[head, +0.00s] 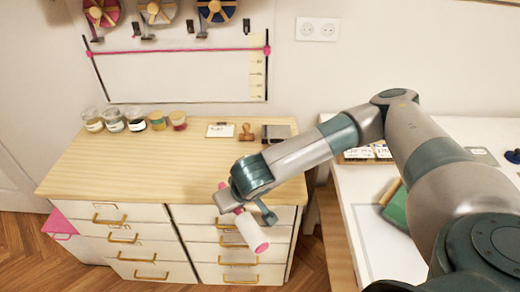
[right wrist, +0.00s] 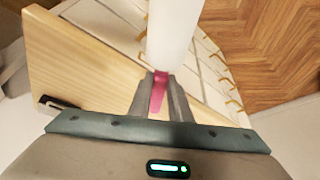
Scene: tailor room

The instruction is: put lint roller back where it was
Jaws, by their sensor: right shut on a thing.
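The lint roller, a white roll (head: 251,231) with a pink end, is in front of the drawer fronts, below the front edge of the wooden cabinet top (head: 165,165). My right gripper (head: 244,206) is shut on its pink handle. In the right wrist view the fingers (right wrist: 162,88) close on the pink handle, with the white roll (right wrist: 172,32) extending past the fingertips. The roller hangs tilted in the head view and appears apart from the drawers. My left gripper is not in view.
Several small jars (head: 135,120) stand at the back left of the cabinet top. A white card (head: 221,130), a wooden stamp (head: 246,132) and a dark pad (head: 276,133) are at the back right. The front is clear. A white table (head: 385,250) stands to the right.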

